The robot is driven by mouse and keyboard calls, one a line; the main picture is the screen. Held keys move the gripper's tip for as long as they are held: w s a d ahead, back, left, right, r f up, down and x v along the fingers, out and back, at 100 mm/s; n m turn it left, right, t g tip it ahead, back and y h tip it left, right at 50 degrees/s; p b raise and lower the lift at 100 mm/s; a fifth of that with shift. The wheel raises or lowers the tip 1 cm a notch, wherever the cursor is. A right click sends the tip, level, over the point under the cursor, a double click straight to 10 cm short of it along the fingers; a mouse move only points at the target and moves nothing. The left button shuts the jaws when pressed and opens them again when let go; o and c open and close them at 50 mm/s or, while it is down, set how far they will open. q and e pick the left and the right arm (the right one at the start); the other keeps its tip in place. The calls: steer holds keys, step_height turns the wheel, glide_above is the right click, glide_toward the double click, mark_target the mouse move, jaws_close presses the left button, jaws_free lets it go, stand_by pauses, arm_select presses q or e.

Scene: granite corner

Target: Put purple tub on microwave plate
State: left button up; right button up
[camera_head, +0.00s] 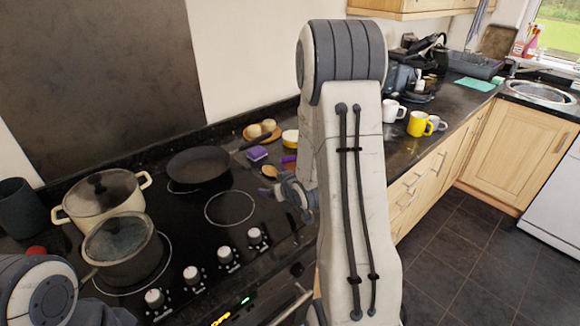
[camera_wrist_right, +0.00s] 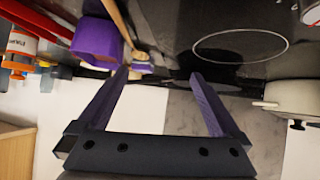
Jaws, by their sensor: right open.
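The purple tub (camera_wrist_right: 97,42) is at the upper left of the right wrist view, beside the left finger's tip and not between the fingers. In the head view a purple piece that looks like this tub (camera_head: 288,162) shows on the counter right of the hob, partly hidden by my right arm. My right gripper (camera_wrist_right: 158,73) is open and empty. In the head view only grey wrist parts of it show beside the arm. My left gripper is out of view; part of my left arm is at the lower left. I see no microwave plate.
A smaller purple block (camera_head: 257,153), like a sponge, and a wooden spoon (camera_head: 268,171) lie near the tub. A yellow-rimmed bowl (camera_head: 290,138) is behind. The hob holds a frying pan (camera_head: 198,163), cream pot (camera_head: 103,193) and grey pot (camera_head: 122,248). Mugs (camera_head: 419,124) stand right.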

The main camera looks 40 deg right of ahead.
steer(key=s+d+m+t+h+p, duration=0.1)
steer(key=s+d+m+t+h, duration=0.15)
steer(key=d, duration=0.65)
steer(key=shift+g+y, duration=0.25)
steer(key=x, duration=0.2)
steer(key=r+p+x, duration=0.1)
steer(key=x, duration=0.1)
steer(key=shift+w+d, duration=0.2)
steer(key=shift+w, duration=0.05)
steer(key=p+x, duration=0.2)
steer(key=x, duration=0.2)
steer(key=shift+w+f, duration=0.25)
steer(key=shift+w, duration=0.05)
steer(key=shift+w+d+f+p, duration=0.1)
steer(key=shift+w+f+p, duration=0.2)
steer(key=shift+w, duration=0.1)
jaws_close()
steer(key=shift+r, duration=0.1)
steer(key=shift+r, duration=0.1)
